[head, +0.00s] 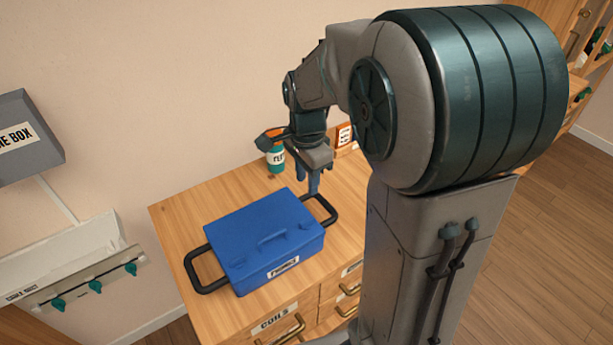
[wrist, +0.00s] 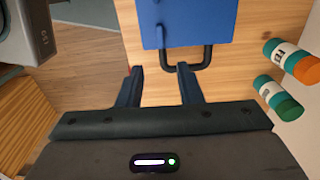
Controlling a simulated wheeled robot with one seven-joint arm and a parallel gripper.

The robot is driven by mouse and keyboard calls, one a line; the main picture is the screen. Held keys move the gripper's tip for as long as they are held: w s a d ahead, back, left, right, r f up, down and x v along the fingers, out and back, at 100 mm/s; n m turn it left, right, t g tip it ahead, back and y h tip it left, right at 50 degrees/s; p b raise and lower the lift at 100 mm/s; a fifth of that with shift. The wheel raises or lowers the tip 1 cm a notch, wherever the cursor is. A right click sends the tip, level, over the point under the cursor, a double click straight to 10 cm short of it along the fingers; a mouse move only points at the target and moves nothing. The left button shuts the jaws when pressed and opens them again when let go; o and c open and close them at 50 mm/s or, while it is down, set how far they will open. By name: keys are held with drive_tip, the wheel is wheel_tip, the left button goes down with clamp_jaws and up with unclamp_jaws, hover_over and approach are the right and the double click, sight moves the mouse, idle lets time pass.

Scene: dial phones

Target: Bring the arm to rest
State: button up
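My arm reaches out over the wooden cabinet top from the right in the head view. My gripper (head: 314,184) points down just behind the black side handle of a blue case. In the wrist view my gripper (wrist: 158,78) has its two fingers spread apart, with only bare wood between the tips. The blue case (head: 265,235) lies shut on the cabinet, and it also shows at the top of the wrist view (wrist: 190,22). Its black handle (wrist: 188,66) is by the right finger; whether they touch I cannot tell.
The wooden cabinet (head: 180,215) has labelled drawers in front. A grey box (head: 25,130) hangs on the left wall above a hook rail (head: 90,280).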

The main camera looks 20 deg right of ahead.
idle(0.3)
drive_tip(key=s+r+n+t, duration=0.1)
drive_tip(key=s+r+n, duration=0.1)
drive_tip(key=s+n, duration=0.5)
drive_tip(key=s+r+n+t, duration=0.2)
drive_tip(key=s+n, duration=0.5)
drive_tip(key=shift+s+r+n, duration=0.3)
drive_tip(key=shift+s, duration=0.1)
